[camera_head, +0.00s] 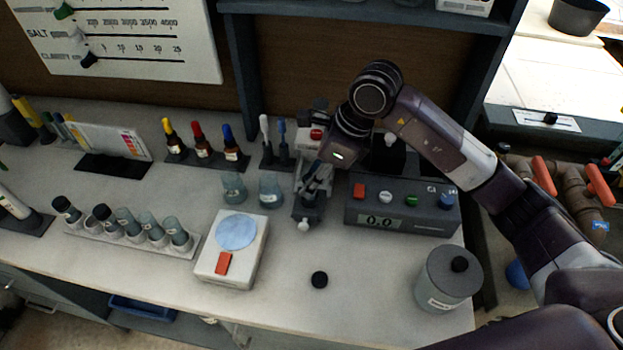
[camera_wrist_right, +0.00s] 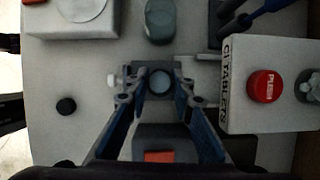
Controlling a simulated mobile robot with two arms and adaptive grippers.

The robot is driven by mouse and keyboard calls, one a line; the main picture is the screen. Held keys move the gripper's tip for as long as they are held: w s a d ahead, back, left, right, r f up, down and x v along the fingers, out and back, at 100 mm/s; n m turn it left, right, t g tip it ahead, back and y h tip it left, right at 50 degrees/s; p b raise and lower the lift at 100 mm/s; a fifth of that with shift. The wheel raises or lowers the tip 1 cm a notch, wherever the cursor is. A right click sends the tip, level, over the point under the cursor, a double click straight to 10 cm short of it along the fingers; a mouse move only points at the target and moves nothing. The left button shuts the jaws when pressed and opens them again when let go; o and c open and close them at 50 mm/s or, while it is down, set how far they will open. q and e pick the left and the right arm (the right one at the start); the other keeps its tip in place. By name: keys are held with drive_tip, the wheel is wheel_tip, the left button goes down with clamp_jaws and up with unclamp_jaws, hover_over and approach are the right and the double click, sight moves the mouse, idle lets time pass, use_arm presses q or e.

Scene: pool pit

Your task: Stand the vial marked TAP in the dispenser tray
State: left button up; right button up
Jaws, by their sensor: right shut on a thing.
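My right gripper (camera_head: 318,182) reaches down from the right, over a small grey block with a white knob (camera_head: 303,226). In the right wrist view its fingers (camera_wrist_right: 159,88) are shut on a round vial (camera_wrist_right: 160,82), seen from above. The grey block surrounds or lies just under the vial; I cannot tell whether the vial rests in it. No TAP mark is readable. The tablet dispenser (camera_wrist_right: 265,88), with a red PUSH button, stands just behind; its tray is not clearly visible. My left gripper is not in view.
A rack (camera_head: 90,240) of several vials stands left. Two glass vessels (camera_head: 233,188) (camera_head: 271,190) and a white scale (camera_head: 213,268) are near the block. A meter (camera_head: 405,217) stands right, a grey canister (camera_head: 447,285) front right. A black cap (camera_head: 319,279) lies on clear counter.

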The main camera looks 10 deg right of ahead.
drive_tip(key=shift+f+b, duration=0.4)
drive_tip(key=shift+b, duration=0.05)
idle(0.4)
drive_tip(key=o, duration=1.1)
drive_tip(key=shift+r, duration=0.1)
drive_tip(key=shift+r+p, duration=1.75)
drive_tip(key=shift+r, duration=1.65)
